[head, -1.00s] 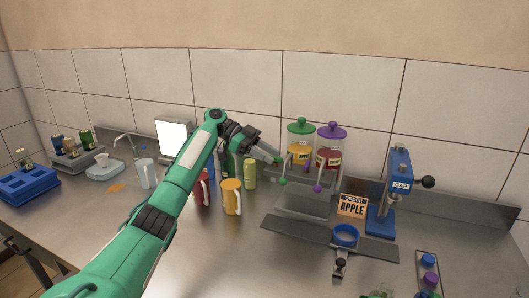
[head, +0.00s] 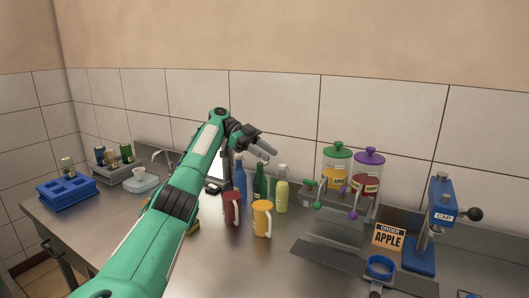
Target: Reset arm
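My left arm comes in from the lower left in the head view. Its gripper (head: 267,147) is raised over the bottles, and its fingers look spread with nothing between them. Below it stand a blue bottle (head: 240,177), a dark green bottle (head: 260,183) and a pale yellow-green bottle (head: 281,194). A red mug (head: 231,208) and a yellow mug (head: 262,219) stand in front of the bottles. The pump dispenser, with a green-lidded jar (head: 337,168) and a purple-lidded jar (head: 367,172), is to the right, apart from the gripper. My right gripper is out of view.
A blue capping press (head: 440,215) and an "ORDER APPLE" sign (head: 389,237) stand at the right. A blue ring holder (head: 380,267) is in front. A blue crate (head: 66,192) and a tray with small jars (head: 118,172) are at the left. Tiled wall behind.

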